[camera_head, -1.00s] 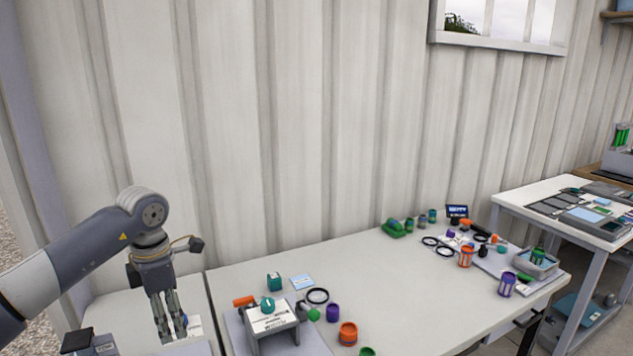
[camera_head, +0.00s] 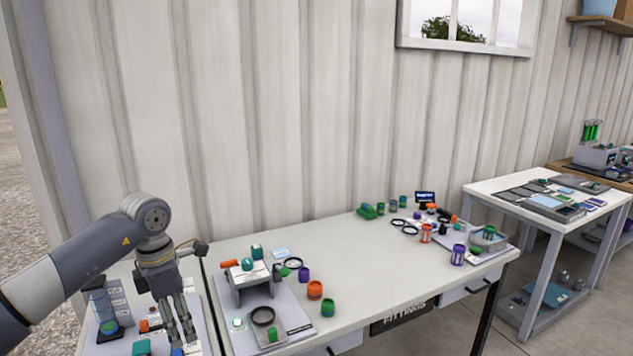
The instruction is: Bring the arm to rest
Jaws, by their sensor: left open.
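My left gripper (camera_head: 178,318) comes in from the left on the grey arm (camera_head: 90,258). Its fingers point down over the small left table (camera_head: 205,312), above small items there. The fingers are open, and I see nothing held between them. Whether the fingertips touch anything below cannot be told from this view. My right arm and gripper are not in view.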

